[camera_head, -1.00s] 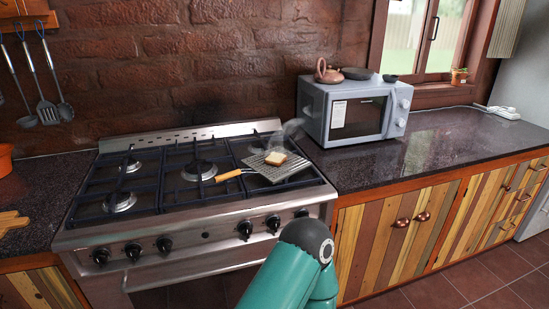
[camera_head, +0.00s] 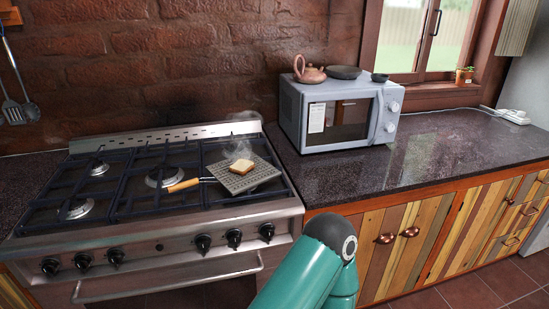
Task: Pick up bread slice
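The bread slice (camera_head: 242,166) lies on a flat square grill rack (camera_head: 250,182) with a wooden handle (camera_head: 184,185). The rack sits over the right burner of the stove (camera_head: 150,189), with its handle pointing left. Faint smoke rises near the bread. A teal link of one of my arms shows at the bottom, in front of the stove's right end. Neither gripper is in view.
A grey microwave (camera_head: 340,112) stands on the dark counter (camera_head: 430,167) right of the stove, with a teapot (camera_head: 309,72) and dark dishes on top. The counter's front is mostly clear. Wooden cabinets (camera_head: 400,250) lie below it.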

